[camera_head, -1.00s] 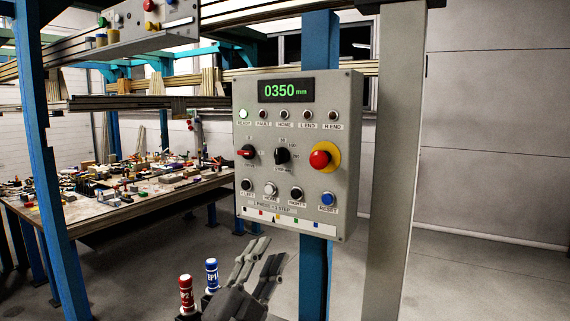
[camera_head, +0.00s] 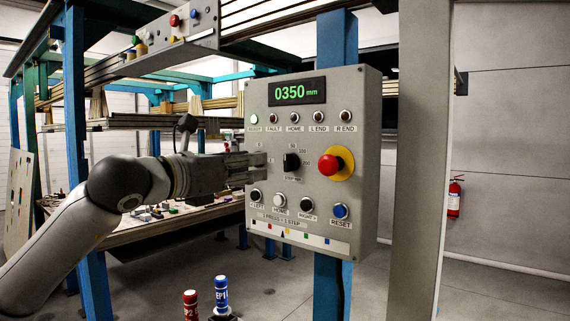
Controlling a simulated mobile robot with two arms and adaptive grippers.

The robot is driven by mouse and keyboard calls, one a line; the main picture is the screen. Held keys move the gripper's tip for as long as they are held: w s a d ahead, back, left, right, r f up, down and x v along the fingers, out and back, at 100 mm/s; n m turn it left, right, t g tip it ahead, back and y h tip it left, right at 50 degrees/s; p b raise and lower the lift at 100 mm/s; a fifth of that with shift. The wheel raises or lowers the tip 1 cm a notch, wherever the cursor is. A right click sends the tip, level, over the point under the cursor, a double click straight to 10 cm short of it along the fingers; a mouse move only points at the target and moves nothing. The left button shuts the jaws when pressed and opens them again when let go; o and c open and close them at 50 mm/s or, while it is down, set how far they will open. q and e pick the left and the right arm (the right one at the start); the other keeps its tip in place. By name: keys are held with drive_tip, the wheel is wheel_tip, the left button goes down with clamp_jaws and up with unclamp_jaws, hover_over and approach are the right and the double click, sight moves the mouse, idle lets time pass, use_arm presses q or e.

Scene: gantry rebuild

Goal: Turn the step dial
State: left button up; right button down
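The step dial (camera_head: 292,162) is a black knob in the middle of the grey control panel (camera_head: 362,100), with 50, 100 and 200 marks around it and a "STEP mm" label below. Which mark it points to is too small to tell. My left gripper (camera_head: 264,168) reaches in from the left, its fingertips at the panel face just left of the step dial, with a small gap to it. The gripper covers the spot of the left-hand selector knob, which is hidden. Whether its fingers are closed is unclear. My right gripper is not in view.
A red emergency button (camera_head: 331,165) on a yellow ring sits right of the dial. The display (camera_head: 297,91) reads 0350 mm. Lamps line the row above; push buttons, including blue RESET (camera_head: 340,211), lie below. A cluttered workbench (camera_head: 150,224) stands behind my arm.

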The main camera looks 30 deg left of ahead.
sight(285, 162)
use_arm(q)
drive_tip(key=w+p, duration=0.1)
drive_tip(key=w, duration=0.2)
drive_tip(key=w+p, duration=0.2)
drive_tip(key=w, duration=0.1)
drive_tip(key=w+d+p, duration=0.1)
drive_tip(key=w, duration=0.2)
drive_tip(key=shift+p, duration=0.35)
drive_tip(key=shift+w+f, duration=0.1)
drive_tip(key=shift+w, duration=0.45)
clamp_jaws()
